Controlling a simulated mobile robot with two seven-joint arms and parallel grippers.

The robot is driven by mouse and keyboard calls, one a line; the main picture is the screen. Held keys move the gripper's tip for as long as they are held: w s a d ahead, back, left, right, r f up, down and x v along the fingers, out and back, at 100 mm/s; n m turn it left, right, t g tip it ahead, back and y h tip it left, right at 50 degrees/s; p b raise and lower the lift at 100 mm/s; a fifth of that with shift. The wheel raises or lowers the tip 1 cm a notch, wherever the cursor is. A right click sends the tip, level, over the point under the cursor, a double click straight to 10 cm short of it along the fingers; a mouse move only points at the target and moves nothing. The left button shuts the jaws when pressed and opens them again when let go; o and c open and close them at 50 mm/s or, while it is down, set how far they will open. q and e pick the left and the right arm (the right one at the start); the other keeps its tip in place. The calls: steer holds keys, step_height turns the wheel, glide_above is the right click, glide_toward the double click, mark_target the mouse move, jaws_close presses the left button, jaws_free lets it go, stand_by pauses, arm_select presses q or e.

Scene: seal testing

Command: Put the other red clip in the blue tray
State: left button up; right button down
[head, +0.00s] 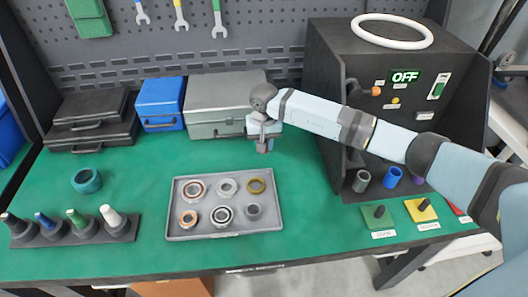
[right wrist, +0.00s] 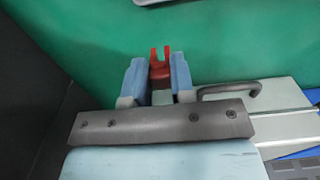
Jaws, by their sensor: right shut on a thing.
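My right gripper (head: 263,143) is in front of the grey case at the back of the green bench. In the right wrist view my right gripper (right wrist: 158,78) is shut on a red clip (right wrist: 160,65), whose two prongs stick out between the fingers. In the head view the clip is mostly hidden, with a small reddish patch below the fingers. A blue container (head: 10,125) is cut off at the left edge; I cannot tell whether it is the blue tray. My left gripper is out of view.
A grey tray (head: 178,220) of rings lies mid-bench. A blue case (head: 160,105), grey case (head: 222,100) and black cases (head: 90,120) stand behind. A dark test box (head: 330,60) stands right. A teal ring (head: 87,181) and a rack (head: 75,232) are left.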

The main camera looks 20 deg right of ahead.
steer(key=shift+f, duration=2.05)
steer(key=shift+f, duration=0.2)
steer(key=c, duration=1)
jaws_free()
steer(key=shift+r, duration=0.1)
